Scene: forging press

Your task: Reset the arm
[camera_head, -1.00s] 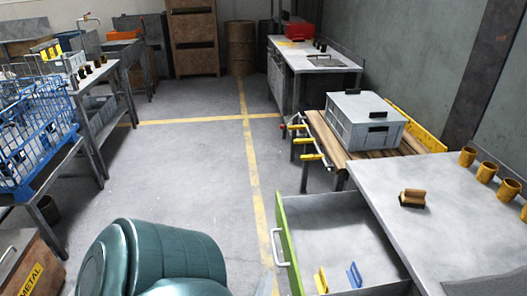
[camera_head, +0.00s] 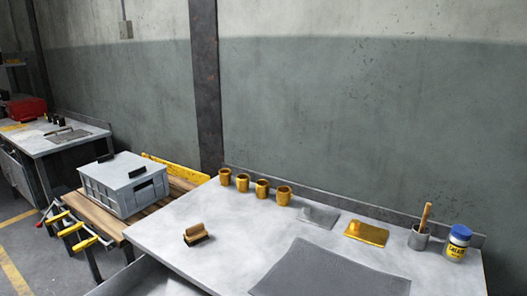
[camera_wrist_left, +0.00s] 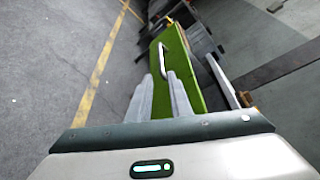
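My left gripper (camera_wrist_left: 161,76) shows only in the left wrist view. Its two grey fingers stand apart with a gap between them, and I see nothing held. Beyond the fingertips is a green drawer front (camera_wrist_left: 180,65) with a pale bar handle (camera_wrist_left: 161,58). I cannot tell the exact distance between fingers and handle. Neither arm shows in the head view, and my right gripper is in neither view.
A grey worktable (camera_head: 165,237) holds a wooden brush (camera_head: 197,234), several brass cups (camera_head: 262,188), a gold plate (camera_head: 366,233), a dark mat (camera_head: 330,272) and a jar (camera_head: 458,242). A grey crate (camera_head: 125,187) stands left. Floor (camera_wrist_left: 50,60) is clear left of the drawer.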

